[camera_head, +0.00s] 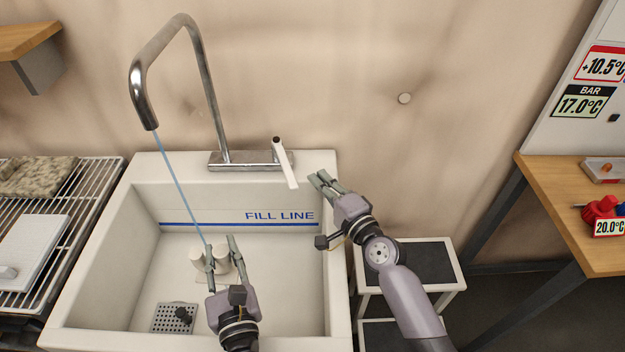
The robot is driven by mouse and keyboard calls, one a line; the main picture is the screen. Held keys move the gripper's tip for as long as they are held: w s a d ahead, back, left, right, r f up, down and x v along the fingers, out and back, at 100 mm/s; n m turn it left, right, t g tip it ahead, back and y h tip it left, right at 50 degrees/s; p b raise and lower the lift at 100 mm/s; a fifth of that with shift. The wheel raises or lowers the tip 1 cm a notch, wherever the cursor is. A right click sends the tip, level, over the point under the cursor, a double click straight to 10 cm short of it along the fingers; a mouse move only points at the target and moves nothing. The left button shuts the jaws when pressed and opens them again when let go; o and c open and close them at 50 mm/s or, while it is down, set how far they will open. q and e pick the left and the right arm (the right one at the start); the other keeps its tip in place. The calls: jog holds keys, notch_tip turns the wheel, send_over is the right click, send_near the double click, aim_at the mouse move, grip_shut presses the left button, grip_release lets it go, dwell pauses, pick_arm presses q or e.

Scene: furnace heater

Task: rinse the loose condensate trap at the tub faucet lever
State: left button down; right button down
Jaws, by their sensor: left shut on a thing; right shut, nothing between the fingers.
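A white condensate trap (197,257) with rounded cups is in the tub (290,290), partly hidden by my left gripper (220,248). My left gripper is shut on the trap. A thin blue stream of water (178,176) runs from the chrome faucet (146,105) down to the trap and the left fingers. The white faucet lever (287,168) stands on the chrome base at the tub's back rim. My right gripper (322,180) is shut and empty, just right of the lever and apart from it.
A blue fill line marks the tub's back wall. A drain grate (168,318) with a dark object lies at the tub's lower left. A wire rack (95,185) is at left, a step stool (425,262) at right, and a wooden table (560,200) further right.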

aim_at(293, 190)
pick_arm(q)
jog(key=shift+s+r, duration=0.15)
jog(key=shift+r, duration=0.4)
pick_arm(e)
jog(key=shift+s+a+r, duration=0.1)
jog(key=shift+s+a, duration=0.1)
jog(key=shift+a, duration=0.35)
jog(key=shift+s+a, duration=0.2)
jog(key=shift+a, duration=0.3)
pick_arm(q)
jog(key=shift+f, duration=0.1)
